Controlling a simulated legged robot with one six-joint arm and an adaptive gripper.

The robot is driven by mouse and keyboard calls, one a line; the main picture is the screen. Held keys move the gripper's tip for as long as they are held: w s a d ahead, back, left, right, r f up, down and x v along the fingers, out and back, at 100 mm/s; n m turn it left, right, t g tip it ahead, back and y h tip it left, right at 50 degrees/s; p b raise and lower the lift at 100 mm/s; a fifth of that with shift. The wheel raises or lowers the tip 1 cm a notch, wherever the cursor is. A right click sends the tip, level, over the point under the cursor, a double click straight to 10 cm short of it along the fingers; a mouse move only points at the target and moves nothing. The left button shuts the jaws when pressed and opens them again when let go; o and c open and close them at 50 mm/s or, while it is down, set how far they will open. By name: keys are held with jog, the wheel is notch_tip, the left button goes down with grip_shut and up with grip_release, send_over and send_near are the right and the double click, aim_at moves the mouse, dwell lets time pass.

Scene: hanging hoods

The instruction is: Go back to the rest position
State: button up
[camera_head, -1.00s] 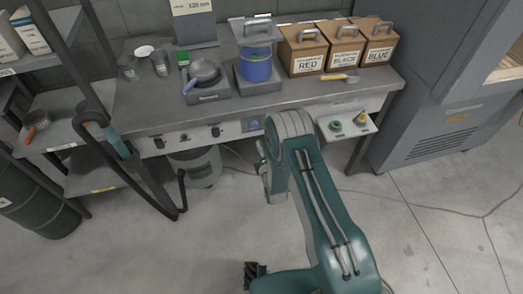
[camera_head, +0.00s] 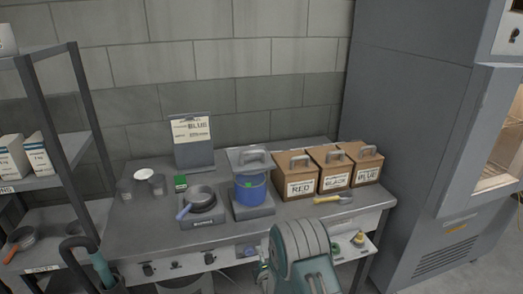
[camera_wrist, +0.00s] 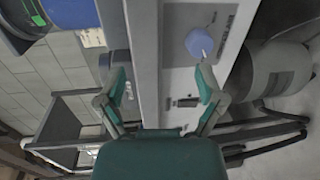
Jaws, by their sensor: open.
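My gripper (camera_wrist: 160,92) shows in the wrist view with its two green-padded fingers spread wide and nothing between them. It faces the front panel (camera_wrist: 185,70) of the workbench, with a blue knob (camera_wrist: 199,43) ahead. In the head view only the upper part of my arm shows, at the bottom centre in front of the bench (camera_head: 290,212); the gripper is out of that view.
Boxes marked red (camera_head: 298,188), black (camera_head: 333,182) and blue (camera_head: 367,176) stand on the bench's right. A yellow-handled tool (camera_head: 330,199) lies before them. A shelf rack (camera_head: 85,120) is at left, a tall grey cabinet (camera_head: 420,120) at right. A sign (camera_head: 192,130) stands behind.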

jog(key=s+d+r+m+g+h, duration=0.1)
jog(key=s+d+r+m+g, duration=0.15)
jog(key=r, duration=0.55)
jog(key=s+d+r+m+g+h, duration=0.1)
jog(key=s+d+r+m, duration=0.2)
jog(key=r, duration=0.5)
jog(key=s+d+r+m+g, duration=0.1)
jog(key=d+r+m+g, duration=0.15)
jog(key=r+m, duration=0.45)
jog(key=s+d+r+m+g, duration=0.1)
jog(key=s+d+r+m, duration=0.1)
jog(key=s, duration=0.8)
jog(key=s+d+r+m+g+h, duration=0.1)
jog(key=s+d+r+m+g, duration=0.1)
jog(key=s, duration=0.8)
jog(key=s+d+r+m+g+h, duration=0.1)
jog(key=s+d+r+m, duration=0.3)
jog(key=s, duration=0.7)
notch_tip(320, 180, up, 2)
jog(key=shift+r+m+g, duration=0.25)
jog(key=shift+m+g, duration=0.05)
jog(key=shift+m, duration=0.25)
